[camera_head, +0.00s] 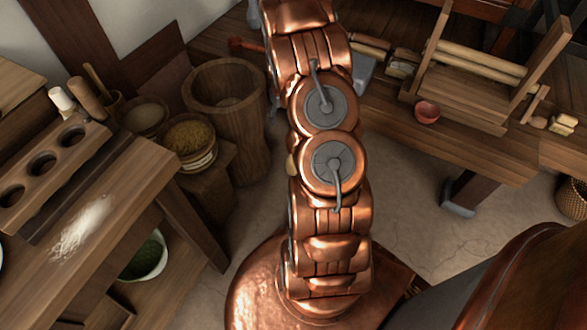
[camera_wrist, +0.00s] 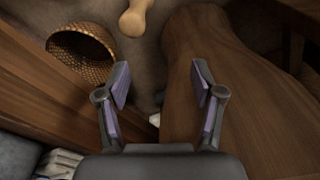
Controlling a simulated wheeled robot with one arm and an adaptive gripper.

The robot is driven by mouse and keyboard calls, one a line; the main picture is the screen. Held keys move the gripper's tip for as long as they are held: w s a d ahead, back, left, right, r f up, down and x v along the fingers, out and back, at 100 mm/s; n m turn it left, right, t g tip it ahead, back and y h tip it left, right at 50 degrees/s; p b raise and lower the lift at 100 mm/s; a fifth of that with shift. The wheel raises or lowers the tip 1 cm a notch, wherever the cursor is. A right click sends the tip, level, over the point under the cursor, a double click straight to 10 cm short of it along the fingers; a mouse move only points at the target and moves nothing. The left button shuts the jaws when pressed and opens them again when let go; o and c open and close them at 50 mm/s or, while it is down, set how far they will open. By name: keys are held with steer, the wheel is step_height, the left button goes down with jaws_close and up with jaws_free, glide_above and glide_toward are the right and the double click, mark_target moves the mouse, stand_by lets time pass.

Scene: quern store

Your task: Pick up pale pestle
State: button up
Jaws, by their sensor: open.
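In the head view, a pale, whitish pestle-like piece (camera_head: 62,100) stands upright at the far end of the holed wooden rack (camera_head: 22,178), beside a brown pestle (camera_head: 88,98). In the wrist view, a pale wooden piece with a rounded knob end (camera_wrist: 134,20) shows at the top edge, its far part cut off. I cannot tell which is the pale pestle. My gripper (camera_wrist: 160,82) is open and empty, with the knobbed piece beyond its fingertips, slightly left of centre. The head view does not clearly show the gripper; my copper arm fills its middle.
A large wooden mortar (camera_head: 228,105) and a grain tub (camera_head: 190,143) stand left of my arm. A bench (camera_head: 480,145) on the right holds a wooden frame and a red bowl (camera_head: 427,112). In the wrist view, a woven basket (camera_wrist: 82,52) lies left and brown wood (camera_wrist: 250,100) right.

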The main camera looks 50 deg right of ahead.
steer(key=d+f+b, duration=0.1)
steer(key=f, duration=0.2)
steer(key=d+f+b, duration=0.1)
steer(key=d+f, duration=0.1)
steer(key=f, duration=0.2)
steer(key=d+f+b, duration=0.1)
steer(key=d+f, duration=0.1)
steer(key=f, duration=0.2)
steer(key=shift+s+f, duration=0.1)
steer(key=shift+s, duration=0.15)
steer(key=shift+w+f+b, duration=0.1)
steer(key=shift+f+b, duration=0.4)
steer(key=shift+f, duration=0.9)
steer(key=f, duration=0.1)
steer(key=f+b, duration=0.1)
steer(key=f, duration=0.1)
steer(key=f+b, duration=0.1)
steer(key=shift+s+a+f, duration=0.2)
steer(key=shift+s+f, duration=0.05)
steer(key=shift+s, duration=0.05)
steer(key=shift+w+f+b, duration=0.1)
steer(key=shift+f+b, duration=0.2)
steer(key=shift+f, duration=0.1)
steer(key=shift+r, duration=0.1)
jaws_close()
